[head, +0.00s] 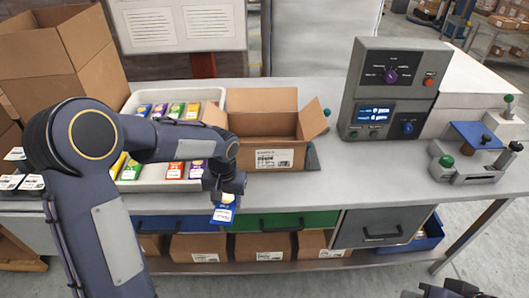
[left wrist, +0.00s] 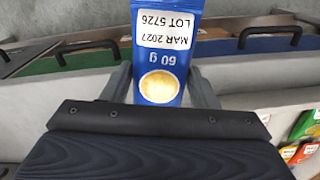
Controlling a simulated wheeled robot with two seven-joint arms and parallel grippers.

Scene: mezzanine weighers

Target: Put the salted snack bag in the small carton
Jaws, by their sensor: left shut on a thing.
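My left gripper (head: 224,196) is shut on a blue snack bag (head: 224,213), in front of the bench's front edge and lower left of the carton. In the left wrist view the bag (left wrist: 160,55) sits between the two fingers (left wrist: 160,88); it shows a round yellow picture, "60 g" and a white date label, upside down. The small carton (head: 248,156) stands open on the bench with flaps spread; its visible inside looks empty. My right gripper (head: 455,291) shows only in part at the bottom edge of the head view.
A white tray (head: 217,95) of several colored bags stands left of the carton, partly behind my left arm. A grey weigher (head: 385,90) stands right of it. Large cartons (head: 60,50) are at far left. Drawers (head: 285,222) lie below the bench top.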

